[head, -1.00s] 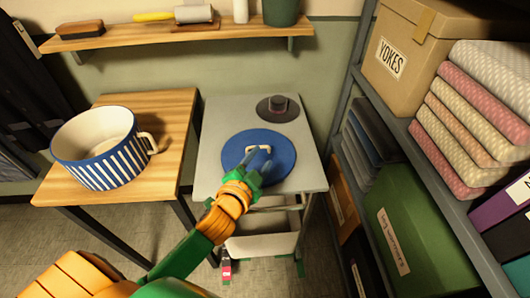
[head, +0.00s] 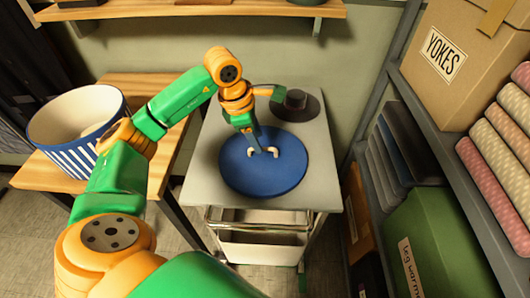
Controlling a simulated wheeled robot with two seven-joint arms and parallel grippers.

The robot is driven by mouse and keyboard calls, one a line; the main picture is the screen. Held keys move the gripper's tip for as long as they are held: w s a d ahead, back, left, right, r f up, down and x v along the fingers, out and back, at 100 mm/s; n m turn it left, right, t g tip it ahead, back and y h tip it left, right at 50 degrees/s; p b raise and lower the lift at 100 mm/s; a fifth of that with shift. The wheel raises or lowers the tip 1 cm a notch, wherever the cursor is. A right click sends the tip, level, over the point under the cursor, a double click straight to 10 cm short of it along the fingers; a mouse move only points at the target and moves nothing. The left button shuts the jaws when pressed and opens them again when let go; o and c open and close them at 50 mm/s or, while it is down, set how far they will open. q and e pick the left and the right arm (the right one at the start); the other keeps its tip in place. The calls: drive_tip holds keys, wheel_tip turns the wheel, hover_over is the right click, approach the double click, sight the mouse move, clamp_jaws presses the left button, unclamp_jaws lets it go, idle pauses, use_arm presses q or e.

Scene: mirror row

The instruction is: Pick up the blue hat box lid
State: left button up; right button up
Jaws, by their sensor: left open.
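The blue hat box lid (head: 235,180) is a round blue disc lying flat on the grey top of a small cart (head: 203,165). A short cream handle (head: 273,151) stands at its middle. My left gripper (head: 260,148) points down over the lid with its fingers at the handle and partly hiding it. It is open; I cannot tell whether the fingers touch the handle. My right gripper is out of view.
A dark hat (head: 296,99) sits behind the lid on the cart. A shelf at right holds a cardboard box (head: 465,60), folded cloths (head: 495,140) and a green box (head: 425,235).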

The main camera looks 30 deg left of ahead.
use_arm(q)
drive_tip(key=x, duration=0.4)
drive_tip(key=shift+d, duration=0.1)
clamp_jaws()
idle(1.2)
